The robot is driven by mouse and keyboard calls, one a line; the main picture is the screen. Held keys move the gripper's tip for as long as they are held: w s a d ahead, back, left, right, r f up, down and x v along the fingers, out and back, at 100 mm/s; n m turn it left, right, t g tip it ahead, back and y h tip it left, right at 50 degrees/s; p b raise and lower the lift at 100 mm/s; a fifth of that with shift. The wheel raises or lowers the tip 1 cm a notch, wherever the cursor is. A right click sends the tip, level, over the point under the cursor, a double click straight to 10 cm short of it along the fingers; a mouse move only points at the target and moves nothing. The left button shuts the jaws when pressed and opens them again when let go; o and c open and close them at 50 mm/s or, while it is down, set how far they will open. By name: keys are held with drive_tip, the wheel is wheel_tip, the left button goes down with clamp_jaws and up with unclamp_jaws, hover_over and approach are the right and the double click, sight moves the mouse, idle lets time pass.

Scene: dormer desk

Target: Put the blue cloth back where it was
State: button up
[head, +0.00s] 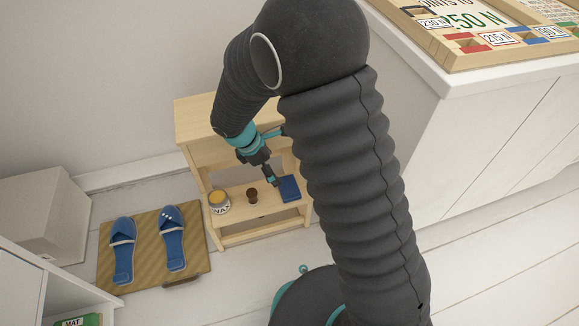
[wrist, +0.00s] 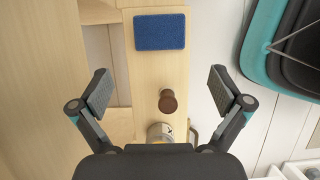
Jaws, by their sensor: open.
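The folded blue cloth (head: 289,189) lies flat on the lower step of a small wooden step stool (head: 207,117), at the right end of that step. In the wrist view the cloth (wrist: 160,32) lies beyond my fingertips, near the top edge. My gripper (head: 268,176) is above the step; in the wrist view my gripper (wrist: 160,88) is open and empty, its fingers wide apart on either side of the step. A small brown knobbed item (wrist: 168,101) stands on the step between the fingers, touching neither.
A tin with a yellow top (head: 219,201) stands left of the brown item (head: 252,195). Blue slippers (head: 172,240) lie on a woven mat (head: 143,279). A white cabinet (head: 480,120) stands at the right, a pale box (head: 42,214) at the left.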

drive_tip(key=s+d+r+m+t+y, duration=0.1)
drive_tip(key=s+d+r+m, duration=0.2)
drive_tip(key=d+r+m, duration=0.45)
drive_tip(key=s+d+r+m+y, duration=0.25)
drive_tip(key=d+r, duration=0.25)
drive_tip(key=r, duration=0.5)
drive_tip(key=s+d+r+m+t, duration=0.1)
drive_tip(key=s+d+r+m, duration=0.2)
drive_tip(key=s, duration=0.4)
drive_tip(key=s+d+r+m+t, duration=0.2)
drive_tip(key=s+d+r+m, duration=0.2)
drive_tip(key=s+m, duration=0.3)
drive_tip(key=shift+r+m+y, duration=0.45)
drive_tip(key=shift+m, duration=0.15)
